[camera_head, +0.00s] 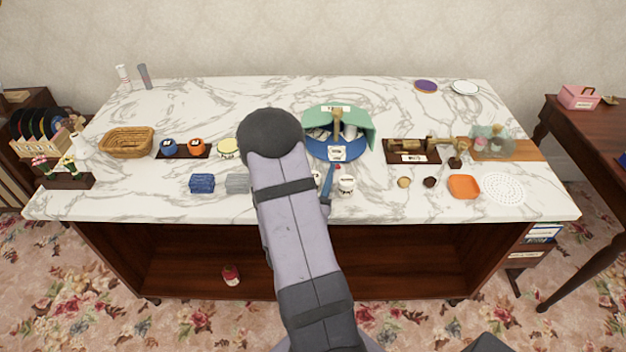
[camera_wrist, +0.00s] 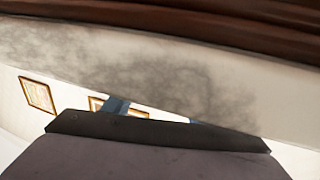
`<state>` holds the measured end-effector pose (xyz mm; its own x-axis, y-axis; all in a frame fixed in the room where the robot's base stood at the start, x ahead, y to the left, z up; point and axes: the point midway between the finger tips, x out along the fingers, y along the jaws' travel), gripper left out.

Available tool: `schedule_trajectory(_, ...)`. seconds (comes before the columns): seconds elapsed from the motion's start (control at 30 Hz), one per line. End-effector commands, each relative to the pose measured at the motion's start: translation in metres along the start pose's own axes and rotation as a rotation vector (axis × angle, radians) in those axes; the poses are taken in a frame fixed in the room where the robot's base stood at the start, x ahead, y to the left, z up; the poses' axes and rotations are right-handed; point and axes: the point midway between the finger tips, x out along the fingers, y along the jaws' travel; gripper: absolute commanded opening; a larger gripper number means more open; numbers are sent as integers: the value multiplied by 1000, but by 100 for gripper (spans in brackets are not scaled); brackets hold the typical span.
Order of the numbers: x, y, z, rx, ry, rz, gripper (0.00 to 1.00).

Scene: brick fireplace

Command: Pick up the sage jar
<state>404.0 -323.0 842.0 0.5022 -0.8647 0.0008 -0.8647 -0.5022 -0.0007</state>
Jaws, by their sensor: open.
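I cannot single out a sage jar for certain. Candidates in the head view are a small whitish jar (camera_head: 347,184) on the front middle of the marble table and a round pale yellow-green item (camera_head: 228,147) left of my arm. A red jar or bottle with a pale label (camera_head: 231,274) stands on the lower shelf. In the wrist view, my gripper (camera_wrist: 155,112) shows two short blue-grey finger parts standing apart beyond a dark edge. It is open, with nothing seen between them.
A green and blue holder (camera_head: 362,115) stands mid-table. A wicker basket (camera_head: 127,142) is at left; an orange dish (camera_head: 464,186) and white perforated disc (camera_head: 503,188) are at right. A blue block (camera_head: 202,183) lies at the front.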

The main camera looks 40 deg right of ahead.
Motion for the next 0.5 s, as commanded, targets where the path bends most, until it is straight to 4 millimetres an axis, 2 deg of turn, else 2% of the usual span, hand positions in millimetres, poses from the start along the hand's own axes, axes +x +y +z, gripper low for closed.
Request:
schedule_trajectory(0.13,12,1,0,0,-1,1,52)
schedule_trajectory(0.4,15,0,1,-1,-1,0,52)
schedule_trajectory(0.47,15,0,1,-1,-1,0,40)
schedule_trajectory(0.5,15,0,1,-1,-1,0,30)
